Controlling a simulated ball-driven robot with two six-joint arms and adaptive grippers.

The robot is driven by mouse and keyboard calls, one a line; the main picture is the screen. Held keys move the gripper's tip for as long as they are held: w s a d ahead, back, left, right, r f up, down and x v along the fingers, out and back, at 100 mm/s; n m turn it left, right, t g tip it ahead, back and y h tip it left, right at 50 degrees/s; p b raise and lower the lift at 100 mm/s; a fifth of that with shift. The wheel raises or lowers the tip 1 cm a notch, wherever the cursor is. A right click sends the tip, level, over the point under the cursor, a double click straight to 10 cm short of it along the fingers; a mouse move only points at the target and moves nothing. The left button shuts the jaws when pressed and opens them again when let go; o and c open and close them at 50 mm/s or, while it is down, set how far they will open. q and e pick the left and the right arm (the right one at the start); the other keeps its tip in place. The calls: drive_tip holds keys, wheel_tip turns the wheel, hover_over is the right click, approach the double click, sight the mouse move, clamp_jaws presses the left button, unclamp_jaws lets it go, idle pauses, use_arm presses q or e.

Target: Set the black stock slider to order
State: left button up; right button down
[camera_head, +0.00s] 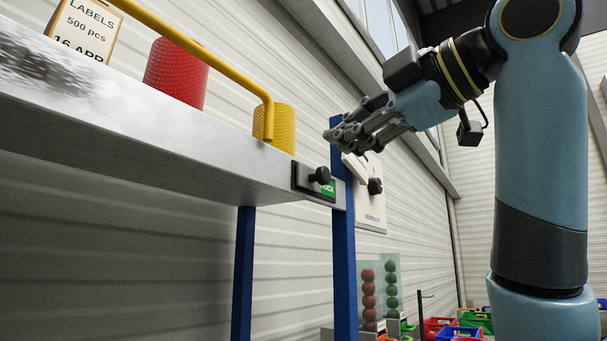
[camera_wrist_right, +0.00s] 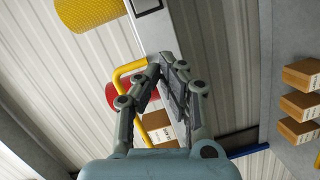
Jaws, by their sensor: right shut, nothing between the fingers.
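The black stock slider (camera_head: 321,176) is a dark round knob on a dark plate fixed to the end of the grey shelf's front edge (camera_head: 220,160). A green patch (camera_head: 328,189) with partly hidden white letters, seemingly ending in "OCK", shows below and right of the knob. My right gripper (camera_head: 331,132) is above the slider in the picture, apart from it, with its fingers pointing left. It is shut and empty. Its fingers also show in the right wrist view (camera_wrist_right: 168,62). My left gripper is in neither view.
A yellow rail (camera_head: 205,52) runs above the shelf, with a red roll (camera_head: 175,75) and a yellow roll (camera_head: 283,125) behind it. A white box with a black knob (camera_head: 375,186) is behind. Cardboard boxes (camera_wrist_right: 300,103) show in the wrist view.

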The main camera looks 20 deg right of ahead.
drive_tip(key=r, duration=0.2)
drive_tip(key=p, duration=0.4)
approach(298, 166)
drive_tip(key=r+x, duration=0.1)
drive_tip(key=x, duration=0.4)
drive_tip(key=shift+d+f+t, duration=0.1)
drive_tip(key=shift+f+t, duration=0.3)
drive_tip(key=shift+f, duration=0.15)
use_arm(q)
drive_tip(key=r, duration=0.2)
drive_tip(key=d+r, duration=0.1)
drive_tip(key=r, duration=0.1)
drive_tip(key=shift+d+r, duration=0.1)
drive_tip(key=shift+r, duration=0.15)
